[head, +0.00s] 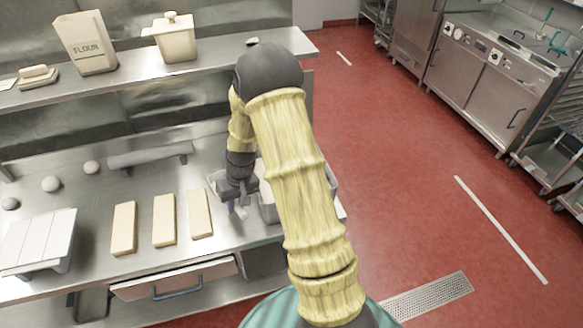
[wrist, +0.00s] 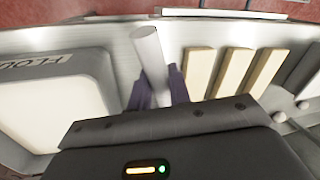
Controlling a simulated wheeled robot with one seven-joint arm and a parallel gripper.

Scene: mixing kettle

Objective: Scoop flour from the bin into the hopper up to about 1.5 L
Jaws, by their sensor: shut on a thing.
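My gripper (head: 239,201) is low over the right end of the steel counter. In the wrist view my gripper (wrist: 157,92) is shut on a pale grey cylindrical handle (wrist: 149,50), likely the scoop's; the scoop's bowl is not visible. In the head view a grey container (head: 268,208) is next to the gripper, mostly behind my arm.
Three cream slabs (head: 163,220) lie left of the gripper. A white slatted stand (head: 38,240), several dough balls (head: 50,183) and a grey bar-like item (head: 150,155) are farther left. Red floor is clear at right.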

